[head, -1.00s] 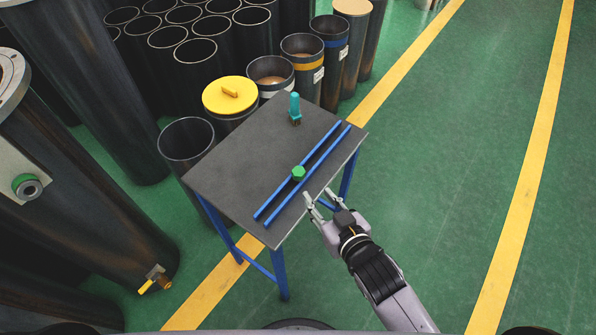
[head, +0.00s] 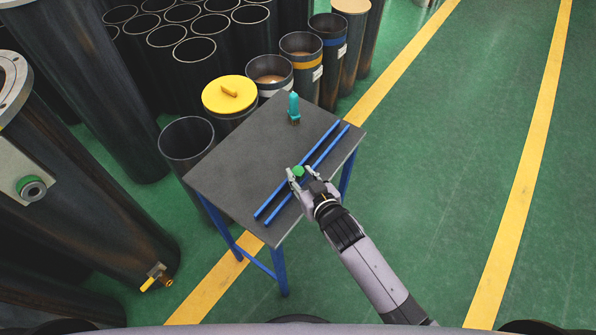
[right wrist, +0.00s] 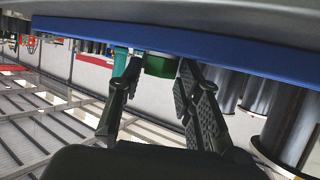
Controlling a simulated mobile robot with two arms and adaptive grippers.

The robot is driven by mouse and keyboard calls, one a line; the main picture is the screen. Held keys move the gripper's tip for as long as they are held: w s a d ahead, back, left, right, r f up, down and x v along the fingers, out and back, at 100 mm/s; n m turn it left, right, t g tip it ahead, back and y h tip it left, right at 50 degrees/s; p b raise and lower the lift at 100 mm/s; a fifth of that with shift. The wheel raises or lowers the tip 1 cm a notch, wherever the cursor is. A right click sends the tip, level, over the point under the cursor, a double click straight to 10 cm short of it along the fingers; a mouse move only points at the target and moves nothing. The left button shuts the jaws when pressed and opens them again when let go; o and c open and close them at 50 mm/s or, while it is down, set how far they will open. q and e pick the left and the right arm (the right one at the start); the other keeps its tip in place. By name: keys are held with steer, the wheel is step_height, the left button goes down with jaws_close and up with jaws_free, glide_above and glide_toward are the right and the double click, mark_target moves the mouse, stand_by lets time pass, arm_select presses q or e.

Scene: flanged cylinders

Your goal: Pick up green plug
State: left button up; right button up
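The green plug (head: 298,171) is a small green hexagonal piece on the two blue rails of the table. My right gripper (head: 298,176) has come in from the lower right, its fingertips on either side of the plug. In the right wrist view the plug (right wrist: 160,66) shows between the two open fingers (right wrist: 156,78), near their tips, with a gap beside the left finger. Whether the right finger touches it I cannot tell. The plug's lower part is hidden by the gripper in the head view. My left gripper is not in view.
The dark-topped table (head: 233,160) carries two parallel blue rails (head: 274,208). A teal-handled brush (head: 294,107) stands near its back corner. Dark cylinders crowd behind and left, one with a yellow lid (head: 229,95). Green floor to the right is clear.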

jaws_close()
stand_by(0.5)
steer(key=shift+r, duration=0.1)
step_height(320, 180, up, 20)
stand_by(0.5)
